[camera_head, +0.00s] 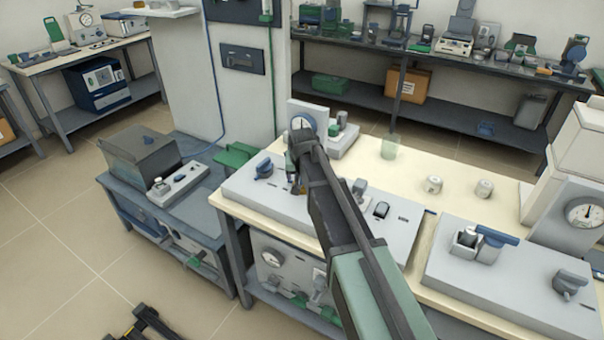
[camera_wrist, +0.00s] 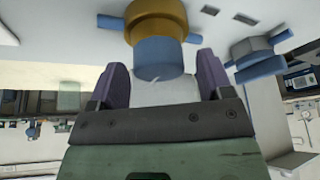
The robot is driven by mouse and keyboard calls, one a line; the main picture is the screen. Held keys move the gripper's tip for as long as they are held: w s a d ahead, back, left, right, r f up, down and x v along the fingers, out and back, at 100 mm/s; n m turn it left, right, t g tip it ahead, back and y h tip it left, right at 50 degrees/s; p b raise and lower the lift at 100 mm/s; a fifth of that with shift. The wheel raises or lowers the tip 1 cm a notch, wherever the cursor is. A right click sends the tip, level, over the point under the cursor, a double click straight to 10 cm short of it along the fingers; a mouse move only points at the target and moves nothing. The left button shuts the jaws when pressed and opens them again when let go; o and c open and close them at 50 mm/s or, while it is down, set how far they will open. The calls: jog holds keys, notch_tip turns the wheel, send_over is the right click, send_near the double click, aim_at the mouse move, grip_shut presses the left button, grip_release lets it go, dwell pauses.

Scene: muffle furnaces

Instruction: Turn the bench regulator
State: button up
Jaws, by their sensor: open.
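In the wrist view, a brass-coloured regulator body with a round blue knob (camera_wrist: 157,57) and blue side stubs sits at the top middle. I take it to be the bench regulator. My gripper (camera_wrist: 158,76) is open, with its two dark purple fingers on either side of the knob's end and a gap on each side. I cannot tell whether the knob lies fully between the fingers in depth. In the head view, my wrist and arm hide most of the regulator, on the grey panel (camera_head: 243,192) of the cream bench.
A blue-handled valve (camera_head: 264,168) stands left of my gripper on the panel. A gauge box (camera_head: 307,115) is behind it. Other fittings (camera_head: 381,209) lie right of my arm. A glass beaker (camera_head: 390,147) and two small jars (camera_head: 434,184) stand on the bench behind.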

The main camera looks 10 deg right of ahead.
jog(key=p+v, duration=1)
jog(key=shift+r, duration=0.4)
jog(key=shift+s, duration=0.2)
jog(key=s+f+n+g, duration=0.1)
jog(key=s+g, duration=0.3)
jog(key=s, duration=2.1)
jog(key=shift+d+f+n+y, duration=0.15)
jog(key=shift+d+n+y, duration=0.25)
jog(key=shift+n, duration=0.2)
